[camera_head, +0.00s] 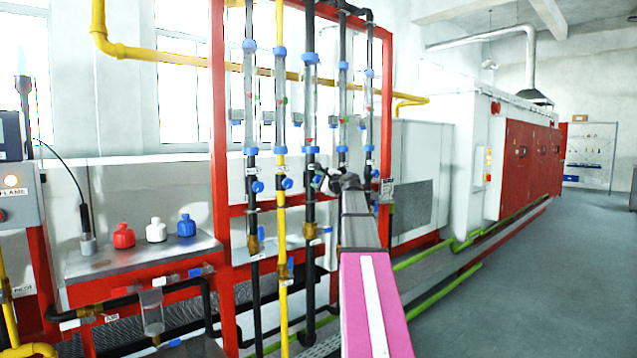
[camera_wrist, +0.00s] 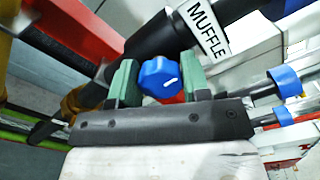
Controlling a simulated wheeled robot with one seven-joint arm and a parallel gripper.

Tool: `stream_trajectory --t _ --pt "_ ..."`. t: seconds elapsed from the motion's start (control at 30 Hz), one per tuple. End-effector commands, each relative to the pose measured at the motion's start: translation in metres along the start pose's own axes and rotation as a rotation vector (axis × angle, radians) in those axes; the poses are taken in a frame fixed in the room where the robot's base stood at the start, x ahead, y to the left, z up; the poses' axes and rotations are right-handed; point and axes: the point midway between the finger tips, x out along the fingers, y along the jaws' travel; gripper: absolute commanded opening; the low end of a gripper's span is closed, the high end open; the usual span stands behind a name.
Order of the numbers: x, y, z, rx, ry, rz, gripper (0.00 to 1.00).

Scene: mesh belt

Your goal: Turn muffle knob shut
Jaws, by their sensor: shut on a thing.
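The muffle knob (camera_wrist: 160,79) is a blue round knob with a short white mark, on a dark pipe. The white label reading MUFFLE (camera_wrist: 208,28) is on that pipe just above and right of it in the wrist view. My gripper (camera_wrist: 158,74) has its two green fingers on either side of the knob and is shut on it. A bit of red shows behind the knob's lower right. In the head view my gripper (camera_head: 326,181) reaches the pipe rack at the middle black pipe (camera_head: 310,130); my arm's end hides most of the knob there.
Other blue knobs (camera_head: 258,186) sit on neighbouring pipes, close to the left. The red rack frame (camera_head: 218,130) stands around the pipes. A bench (camera_head: 140,255) with red, white and blue bottles is at left. The floor (camera_head: 540,270) at right is clear.

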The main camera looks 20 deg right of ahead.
Motion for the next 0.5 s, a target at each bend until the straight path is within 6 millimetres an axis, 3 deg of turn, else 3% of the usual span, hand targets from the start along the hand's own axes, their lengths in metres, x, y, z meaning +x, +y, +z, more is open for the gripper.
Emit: stream_trajectory --t 0.5 --pt "-0.0013 0.0017 -0.0001 0.100 0.000 0.003 0.19"
